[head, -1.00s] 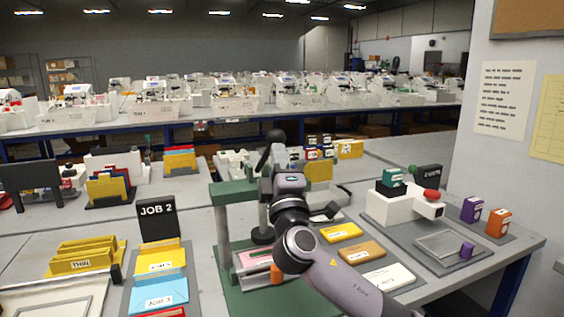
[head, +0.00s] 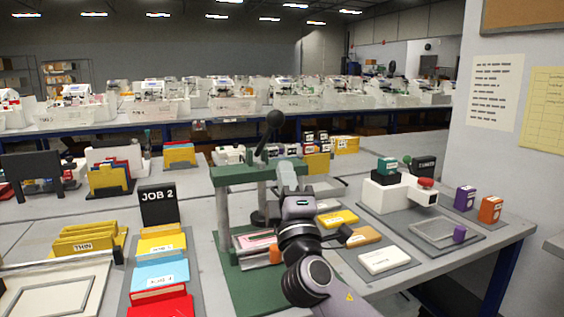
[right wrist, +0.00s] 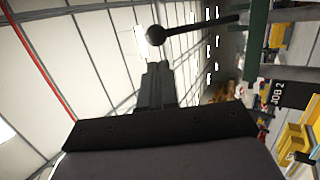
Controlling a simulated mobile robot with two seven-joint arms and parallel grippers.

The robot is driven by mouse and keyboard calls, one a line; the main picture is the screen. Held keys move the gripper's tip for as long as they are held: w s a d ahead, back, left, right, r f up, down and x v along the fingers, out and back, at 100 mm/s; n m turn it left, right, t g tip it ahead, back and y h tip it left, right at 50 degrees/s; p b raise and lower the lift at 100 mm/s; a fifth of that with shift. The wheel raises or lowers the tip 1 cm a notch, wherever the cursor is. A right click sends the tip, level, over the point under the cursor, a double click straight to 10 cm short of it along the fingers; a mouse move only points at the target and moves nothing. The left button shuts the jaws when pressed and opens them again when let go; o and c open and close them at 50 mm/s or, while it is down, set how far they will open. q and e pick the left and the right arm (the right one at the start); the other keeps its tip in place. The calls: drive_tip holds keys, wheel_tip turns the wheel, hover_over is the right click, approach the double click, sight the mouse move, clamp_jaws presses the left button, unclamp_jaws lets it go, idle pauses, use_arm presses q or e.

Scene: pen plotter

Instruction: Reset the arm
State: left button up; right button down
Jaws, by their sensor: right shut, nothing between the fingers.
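The press arm is a dark lever with a black ball knob (head: 275,118), standing up and tilted slightly right above the green press frame (head: 228,173). The knob also shows at the top of the right wrist view (right wrist: 155,33), its rod running off to the right. My right gripper (head: 287,168) is shut and empty. It points up in front of the frame, below the knob and apart from it. Its fingers (right wrist: 157,78) show dark in the wrist view. My right arm hides part of the press's right side. My left gripper is not in view.
A pink pad (head: 255,241) and an orange part (head: 275,254) lie low in the press. Yellow, orange and white blocks lie on a grey mat (head: 375,274) to the right. A white device with a red button (head: 426,183) stands farther right. A JOB 2 sign (head: 158,205) stands left.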

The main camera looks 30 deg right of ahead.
drive_tip(key=s+a+f+m+g+y+p, duration=0.1)
drive_tip(key=s+a+f+g+y+p, duration=0.15)
drive_tip(key=f, duration=0.55)
drive_tip(key=s+a+f+g+y+p, duration=0.1)
drive_tip(key=a+f+g+y, duration=0.15)
drive_tip(key=f, duration=0.55)
drive_tip(key=s+a+f+m+g+y+p, duration=0.1)
drive_tip(key=s+a+f+g+y+p, duration=0.15)
drive_tip(key=f, duration=0.55)
drive_tip(key=s+a+f+m+g+y+p, duration=0.3)
drive_tip(key=s+f+m, duration=0.4)
drive_tip(key=s+f, duration=0.7)
drive_tip(key=shift+s+a+m+g+y, duration=0.4)
drive_tip(key=shift+s+a+g+y, duration=0.4)
drive_tip(key=shift+s, duration=0.4)
drive_tip(key=shift+a+r, duration=0.1)
